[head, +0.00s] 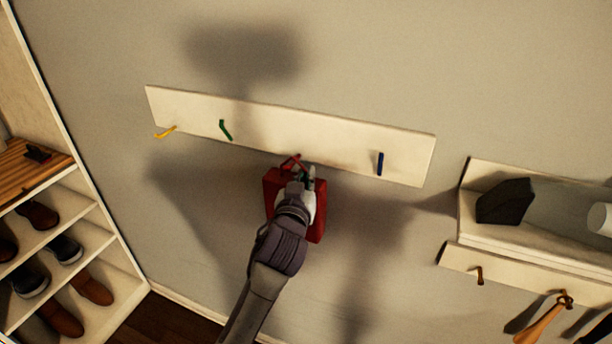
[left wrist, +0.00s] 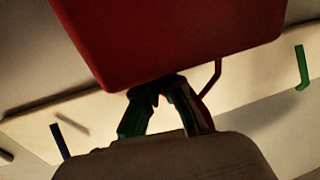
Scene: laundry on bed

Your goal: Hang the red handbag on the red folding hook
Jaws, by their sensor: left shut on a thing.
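The red handbag (head: 314,227) is in front of the wall, just below the middle of the hook rail. My left gripper (head: 305,175) is shut on it near its top. In the left wrist view the bag's red body (left wrist: 175,40) fills the top, with the fingers (left wrist: 160,90) just below it. A thin red bent strip (left wrist: 212,78) shows beside the fingers; I cannot tell whether it is the bag's handle or the red hook. In the head view a thin red piece also shows above the bag, against the rail, equally unclear. My right gripper is out of view.
The pale rail (head: 330,145) carries a yellow hook (head: 165,132), a green hook (head: 226,130) and a blue hook (head: 380,163). A shoe shelf (head: 85,235) stands left. A wall shelf (head: 540,243) with a dark object (head: 505,202) is at right.

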